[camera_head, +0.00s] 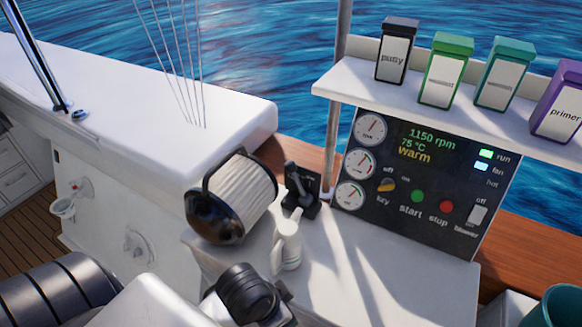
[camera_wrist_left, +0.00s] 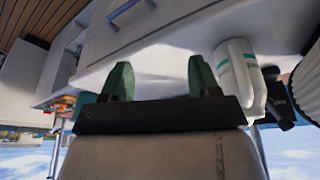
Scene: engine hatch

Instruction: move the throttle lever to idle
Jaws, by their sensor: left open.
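The throttle lever (camera_head: 292,178) is a dark lever on a black base (camera_head: 301,200), standing on the white counter between the ribbed filter and the gauge panel. It leans slightly to the left, away from the panel. My left gripper shows in the left wrist view (camera_wrist_left: 160,82) with its two green fingers apart and nothing between them. In the head view only my dark left wrist shows, low in front of the counter and well short of the lever; its fingertips are hidden there. My right gripper is in neither view.
A white spouted bottle (camera_head: 287,247) stands between my left wrist and the lever; it also shows beside the fingers in the wrist view (camera_wrist_left: 240,75). A ribbed filter (camera_head: 240,195) lies left of the lever. The panel (camera_head: 410,180) reads 1150 rpm, warm. Counter space right of the bottle is clear.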

